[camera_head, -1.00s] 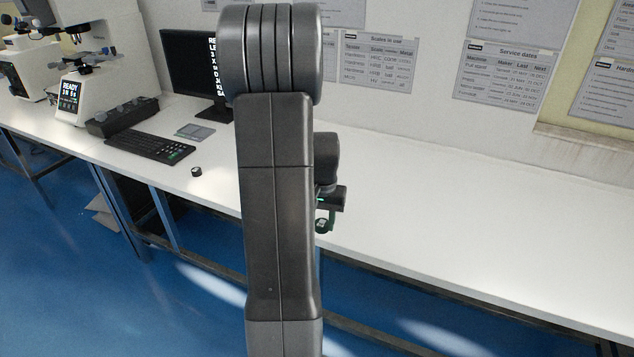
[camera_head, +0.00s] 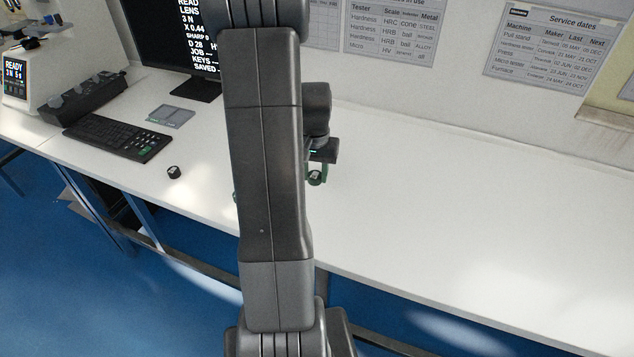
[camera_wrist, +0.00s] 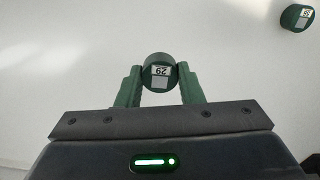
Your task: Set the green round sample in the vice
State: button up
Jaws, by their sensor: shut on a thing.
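A green round sample (camera_wrist: 158,72) with a white label reading 29 is between the two green fingers of my gripper (camera_wrist: 159,85) in the wrist view. My gripper is shut on it, with white bench surface behind it. In the head view my gripper (camera_head: 316,176) shows to the right of my arm, over the bench, with the green sample (camera_head: 315,179) at its tips. Its exact height above the bench is hard to tell. I cannot make out a vice in either current view.
Another green round piece (camera_wrist: 296,17) lies at the wrist view's top right. A dark round piece (camera_head: 174,172) lies near the bench's front edge. A keyboard (camera_head: 118,137), knobbed box (camera_head: 84,97), monitor (camera_head: 180,40) and tester (camera_head: 38,70) stand left. The right bench (camera_head: 470,210) is clear.

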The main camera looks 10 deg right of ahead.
aim_at(315, 203)
notch_tip(315, 203, down, 8)
jog(key=shift+s+f, duration=0.15)
dwell(0.3)
jog(key=shift+f, duration=0.15)
jog(key=o, duration=1)
